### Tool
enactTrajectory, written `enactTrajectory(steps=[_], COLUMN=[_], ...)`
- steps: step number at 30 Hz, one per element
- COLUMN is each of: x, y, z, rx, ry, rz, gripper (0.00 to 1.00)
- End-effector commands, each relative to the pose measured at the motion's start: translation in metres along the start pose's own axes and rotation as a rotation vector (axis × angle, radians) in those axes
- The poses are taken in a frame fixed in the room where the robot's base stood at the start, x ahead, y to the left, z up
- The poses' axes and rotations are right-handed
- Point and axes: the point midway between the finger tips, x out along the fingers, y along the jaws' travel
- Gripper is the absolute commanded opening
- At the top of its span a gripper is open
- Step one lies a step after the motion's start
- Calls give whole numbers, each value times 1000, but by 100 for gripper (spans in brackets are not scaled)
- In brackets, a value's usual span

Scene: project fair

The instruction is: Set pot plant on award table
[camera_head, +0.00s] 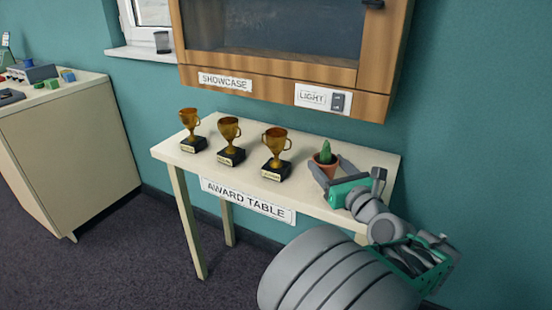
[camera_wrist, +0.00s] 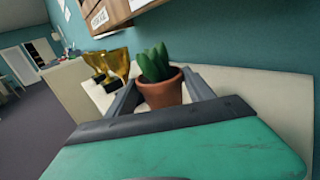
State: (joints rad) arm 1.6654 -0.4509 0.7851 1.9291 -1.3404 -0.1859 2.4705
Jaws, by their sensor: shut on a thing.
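The pot plant (camera_head: 326,160) is a small green succulent in a terracotta pot, upright at the right end of the award table (camera_head: 222,174). My gripper (camera_head: 328,172) reaches in from the right and is shut on the pot. In the wrist view the pot plant (camera_wrist: 160,85) sits between the two grey fingers of my gripper (camera_wrist: 160,95). The pot appears at the level of the tabletop; whether its base touches the surface is hidden by my gripper.
Three gold trophies (camera_head: 229,141) on black bases stand in a row on the table's left and middle. A wooden showcase (camera_head: 281,84) hangs on the wall above. A cabinet (camera_head: 75,145) with small items stands at the left. Bare tabletop shows between the trophies and the pot.

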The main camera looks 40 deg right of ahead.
Motion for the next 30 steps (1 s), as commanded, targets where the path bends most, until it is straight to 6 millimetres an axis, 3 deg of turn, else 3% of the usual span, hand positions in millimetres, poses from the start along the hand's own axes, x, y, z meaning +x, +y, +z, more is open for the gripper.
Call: enactTrajectory(steps=[6, 18, 24, 30], x=[62, 148, 169, 169], y=[4, 4, 2, 2], z=[-1, 0, 0, -32], rx=[-2, -2, -1, 0], ry=[-2, -4, -3, -3], rz=[10, 7, 3, 2], gripper=[13, 13, 13, 13])
